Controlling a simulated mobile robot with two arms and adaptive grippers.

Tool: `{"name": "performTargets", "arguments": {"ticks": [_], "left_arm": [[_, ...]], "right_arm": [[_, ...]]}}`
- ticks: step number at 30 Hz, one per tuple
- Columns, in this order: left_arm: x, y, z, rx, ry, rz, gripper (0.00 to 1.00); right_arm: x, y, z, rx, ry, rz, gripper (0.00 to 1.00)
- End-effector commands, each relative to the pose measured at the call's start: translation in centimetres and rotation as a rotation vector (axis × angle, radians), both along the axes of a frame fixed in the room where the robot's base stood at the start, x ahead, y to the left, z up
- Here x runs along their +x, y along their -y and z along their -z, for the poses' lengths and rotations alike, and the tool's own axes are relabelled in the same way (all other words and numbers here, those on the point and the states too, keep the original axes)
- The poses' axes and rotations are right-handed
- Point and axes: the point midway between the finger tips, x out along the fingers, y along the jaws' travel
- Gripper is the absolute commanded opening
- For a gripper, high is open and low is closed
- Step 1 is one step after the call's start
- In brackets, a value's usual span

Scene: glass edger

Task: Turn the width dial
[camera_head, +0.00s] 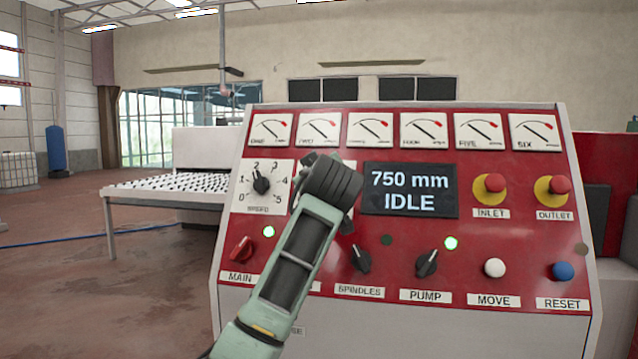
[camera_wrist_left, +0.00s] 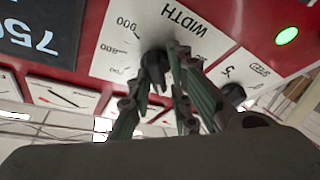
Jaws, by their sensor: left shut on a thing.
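The width dial (camera_wrist_left: 155,68) is a black knob on a white plate marked WIDTH (camera_wrist_left: 120,40), seen upside down in the left wrist view. My left gripper's green linked fingers reach the knob from either side and are shut on it. In the head view my left gripper (camera_head: 331,184) covers the dial and nearly all of its plate. The dark display (camera_head: 410,191) to its right reads 750 mm and IDLE. The exact pointer angle of the dial cannot be told. My right gripper is not in view.
Left of the width dial is the speed dial (camera_head: 261,181), pointing near 2. Inlet (camera_head: 494,184) and outlet (camera_head: 558,186) buttons stand at the right. A roller table (camera_head: 165,194) stands behind left.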

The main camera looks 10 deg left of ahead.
Motion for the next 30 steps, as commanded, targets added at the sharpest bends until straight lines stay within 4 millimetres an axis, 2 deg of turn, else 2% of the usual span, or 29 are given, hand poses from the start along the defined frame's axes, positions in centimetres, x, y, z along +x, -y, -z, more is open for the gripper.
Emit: {"name": "performTargets", "arguments": {"ticks": [1, 12, 30], "left_arm": [[-0.1, 0.4, -1.3, -0.035, 0.020, -0.011, 0.00], [-0.1, 0.1, -1.6, -0.254, 0.025, -0.141, 0.00], [-0.1, -0.1, -1.5, -0.344, 0.028, -0.197, 0.00]], "right_arm": [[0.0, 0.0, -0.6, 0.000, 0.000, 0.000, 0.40], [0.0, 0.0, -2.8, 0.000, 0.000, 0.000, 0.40], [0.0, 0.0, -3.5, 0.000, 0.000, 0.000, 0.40]]}}
